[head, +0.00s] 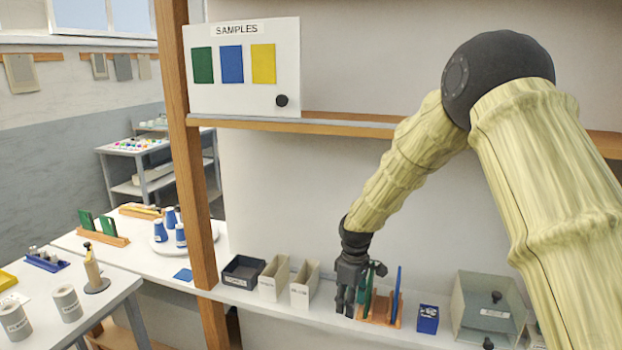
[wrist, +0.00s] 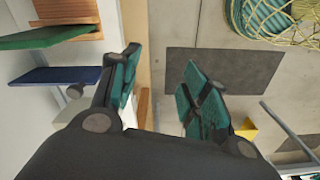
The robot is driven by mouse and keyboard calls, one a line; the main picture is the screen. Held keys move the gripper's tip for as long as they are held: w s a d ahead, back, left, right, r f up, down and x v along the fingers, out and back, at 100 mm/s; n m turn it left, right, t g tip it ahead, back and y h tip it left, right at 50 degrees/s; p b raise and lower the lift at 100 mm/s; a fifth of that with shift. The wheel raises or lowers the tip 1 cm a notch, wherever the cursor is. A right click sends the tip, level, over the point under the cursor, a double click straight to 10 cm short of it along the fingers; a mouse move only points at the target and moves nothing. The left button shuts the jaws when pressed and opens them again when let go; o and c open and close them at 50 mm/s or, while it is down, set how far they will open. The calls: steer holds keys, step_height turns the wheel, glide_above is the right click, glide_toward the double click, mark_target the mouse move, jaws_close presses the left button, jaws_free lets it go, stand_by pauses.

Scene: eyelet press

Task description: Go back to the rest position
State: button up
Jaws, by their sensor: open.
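My gripper (head: 346,308) hangs at the end of my bent arm in the head view, low over the white shelf, just left of the wooden rack (head: 378,318). In the wrist view my gripper (wrist: 160,85) has its two teal-padded fingers spread, with nothing between them. A green panel (head: 368,290) and a blue panel (head: 396,297) stand upright in the rack. The green panel (wrist: 45,37) and blue panel (wrist: 55,75) also show left of the fingers in the wrist view. The lower part of the rack behind my gripper is hidden.
Two beige bins (head: 305,285) and a dark bin (head: 243,270) stand left of my gripper. A blue box (head: 428,319) and a clear-lidded case (head: 488,308) stand right. A wooden post (head: 187,150) and upper shelf (head: 340,125) frame the space. A dark mat (wrist: 225,78) lies on the floor.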

steer(key=s+d+f+m+b, duration=0.1)
steer(key=s+d+f+m, duration=0.15)
steer(key=s+f, duration=0.95)
steer(key=s+d+f+m+b, duration=0.25)
steer(key=s+f, duration=0.45)
steer(key=f, duration=0.8)
steer(key=s+d+f+m, duration=0.2)
steer(key=s+f, duration=0.1)
steer(key=s, duration=0.6)
steer(key=s+d+f+m+b, duration=0.1)
steer(key=s+d+f+m, duration=0.1)
steer(key=s, duration=0.8)
steer(key=s+d+f+m+b, duration=0.1)
steer(key=s+d+f+m, duration=0.1)
steer(key=s, duration=0.7)
step_height(320, 180, down, 3)
steer(key=shift+s+d+r, duration=0.15)
steer(key=shift+s+d, duration=0.15)
steer(key=shift+d, duration=0.15)
